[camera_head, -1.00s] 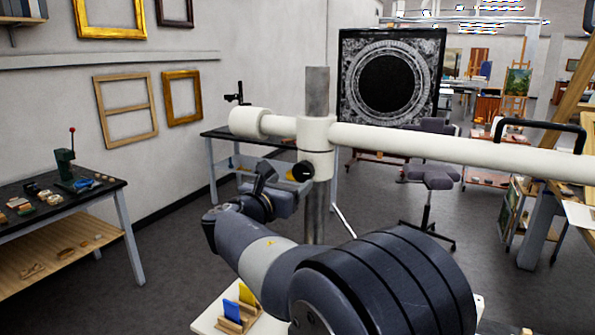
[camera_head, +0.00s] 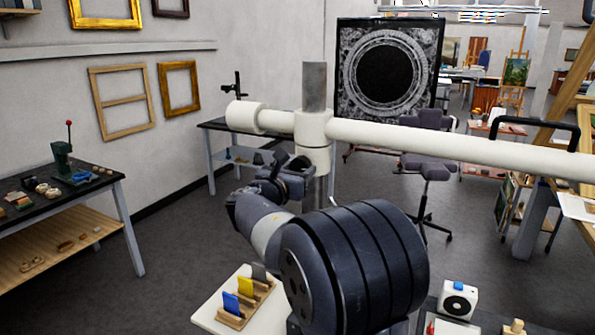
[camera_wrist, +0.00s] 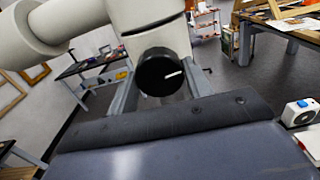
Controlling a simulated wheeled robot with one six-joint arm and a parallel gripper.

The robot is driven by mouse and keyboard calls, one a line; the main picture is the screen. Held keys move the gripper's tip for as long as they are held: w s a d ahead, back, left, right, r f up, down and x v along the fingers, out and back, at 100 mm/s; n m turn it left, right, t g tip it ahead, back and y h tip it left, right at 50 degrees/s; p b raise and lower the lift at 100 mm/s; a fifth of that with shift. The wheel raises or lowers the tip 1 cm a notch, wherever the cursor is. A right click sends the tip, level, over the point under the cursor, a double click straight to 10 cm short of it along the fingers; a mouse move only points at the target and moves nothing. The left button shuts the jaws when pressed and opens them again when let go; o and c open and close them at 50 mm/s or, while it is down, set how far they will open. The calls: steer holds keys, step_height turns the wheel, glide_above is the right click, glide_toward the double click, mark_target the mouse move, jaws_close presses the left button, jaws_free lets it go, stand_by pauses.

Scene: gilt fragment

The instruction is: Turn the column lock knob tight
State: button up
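The column lock knob (camera_wrist: 160,72) is round and black with a white line on its face. It sticks out of the white clamp collar (camera_head: 312,130) on the grey upright column (camera_head: 315,85). In the head view my gripper (camera_head: 296,172) is at the knob's height, just below the collar, and largely covers the knob. In the wrist view my gripper (camera_wrist: 163,88) has its two fingers spread, one on each side of the knob. I cannot tell whether they touch it. The white mark slopes slightly upward to the right.
A long white horizontal arm (camera_head: 450,145) runs from the collar to the right, above my gripper. A dark carved round panel (camera_head: 388,70) stands behind. A workbench (camera_head: 60,195) is at left. A white tray (camera_head: 215,318) with coloured cards is below.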

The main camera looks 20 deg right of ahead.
steer(key=c, duration=0.5)
steer(key=shift+f+m+b, duration=0.1)
steer(key=shift+m+b, duration=0.2)
steer(key=shift+b, duration=0.15)
steer(key=m+b, duration=1.8)
steer(key=shift+w+a+r, duration=0.1)
steer(key=shift+r, duration=0.1)
